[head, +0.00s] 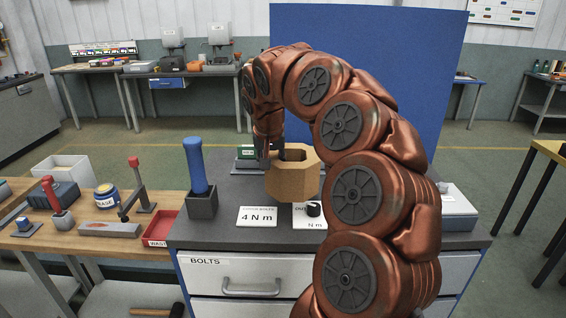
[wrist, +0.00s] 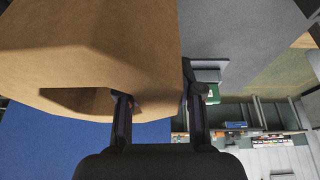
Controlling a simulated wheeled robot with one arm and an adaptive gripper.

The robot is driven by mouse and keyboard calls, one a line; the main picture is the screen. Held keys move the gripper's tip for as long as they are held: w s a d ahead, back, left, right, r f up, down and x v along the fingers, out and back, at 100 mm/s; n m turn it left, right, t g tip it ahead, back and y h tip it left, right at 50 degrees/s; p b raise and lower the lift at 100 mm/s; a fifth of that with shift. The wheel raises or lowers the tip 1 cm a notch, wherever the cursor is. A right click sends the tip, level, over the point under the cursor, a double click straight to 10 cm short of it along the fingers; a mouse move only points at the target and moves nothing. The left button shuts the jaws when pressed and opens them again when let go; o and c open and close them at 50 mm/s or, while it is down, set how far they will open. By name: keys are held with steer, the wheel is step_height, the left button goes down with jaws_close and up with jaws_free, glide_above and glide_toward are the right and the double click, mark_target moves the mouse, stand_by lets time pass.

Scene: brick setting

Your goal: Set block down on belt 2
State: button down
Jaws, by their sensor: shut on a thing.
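The block (head: 293,183) is a tan, many-sided, hollow wooden piece, upright with its opening at the top in the head view. My gripper (head: 277,152) reaches down from above and is shut on its wall. In the wrist view the block (wrist: 100,45) fills the upper left, and my gripper (wrist: 158,105) has one finger at the block's opening and the other along its outer side. In the head view the block appears over the grey cabinet top (head: 225,220); whether it touches is unclear. No belt can be made out in either view.
A blue panel (head: 420,80) rises behind. A wooden bench (head: 95,240) with tools and a red tray (head: 160,229) adjoins on the left.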

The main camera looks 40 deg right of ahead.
steer(key=shift+w+a+f+p, duration=0.15)
steer(key=shift+w+f+p, duration=0.4)
steer(key=shift+w, duration=0.65)
steer(key=shift+w+a+f+p, duration=0.1)
steer(key=shift+w+f+p, duration=0.45)
steer(key=shift+w, duration=0.6)
steer(key=shift+w+a+f+p, duration=0.15)
steer(key=shift+w+f+p, duration=0.4)
steer(key=shift+w, duration=0.65)
steer(key=shift+f, duration=0.4)
steer(key=shift+f, duration=0.2)
steer(key=c, duration=0.7)
jaws_free()
steer(key=shift+c, duration=0.2)
steer(key=shift+r, duration=0.1)
steer(key=shift+r, duration=0.15)
steer(key=b+v, duration=0.3)
steer(key=v, duration=0.9)
